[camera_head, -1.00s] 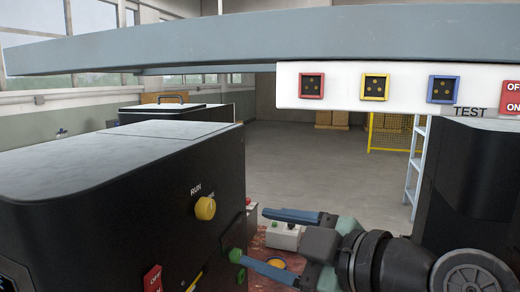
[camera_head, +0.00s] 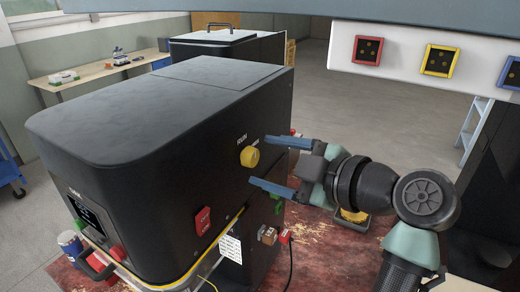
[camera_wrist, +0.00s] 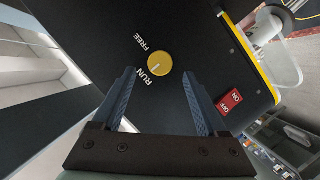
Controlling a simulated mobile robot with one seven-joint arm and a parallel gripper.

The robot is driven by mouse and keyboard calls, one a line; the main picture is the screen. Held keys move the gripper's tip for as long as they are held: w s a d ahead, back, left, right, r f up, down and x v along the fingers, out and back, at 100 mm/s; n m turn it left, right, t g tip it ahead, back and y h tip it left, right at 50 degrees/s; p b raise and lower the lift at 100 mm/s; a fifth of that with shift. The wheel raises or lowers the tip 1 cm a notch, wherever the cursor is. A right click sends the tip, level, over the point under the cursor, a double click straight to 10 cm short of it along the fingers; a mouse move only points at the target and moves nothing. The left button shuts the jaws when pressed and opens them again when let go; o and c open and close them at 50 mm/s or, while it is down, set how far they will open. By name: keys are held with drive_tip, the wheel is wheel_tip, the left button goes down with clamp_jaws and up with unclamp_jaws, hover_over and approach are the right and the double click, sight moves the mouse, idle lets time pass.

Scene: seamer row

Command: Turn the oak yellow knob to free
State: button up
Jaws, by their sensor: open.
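The yellow knob (camera_head: 250,157) sits on the side face of a black machine (camera_head: 150,120), with the word RUN just above it. In the wrist view the knob (camera_wrist: 159,63) shows the labels RUN and FREE beside it, and its pale pointer line is near the RUN side. My gripper (camera_head: 262,162) is open and empty, its two blue fingers reaching toward the machine's side. In the wrist view the knob lies ahead of the gap between the fingers (camera_wrist: 158,95), apart from both.
A red OFF/ON switch (camera_head: 203,221) is on the same face, left of and below the knob. A white panel (camera_head: 425,60) with coloured-framed sockets hangs overhead at right. A bench (camera_head: 110,72) stands at the back left. Open floor lies behind the machine.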

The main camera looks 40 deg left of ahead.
sight(250, 157)
drive_tip(key=shift+x, duration=1.45)
drive_tip(key=shift+c, duration=0.3)
clamp_jaws()
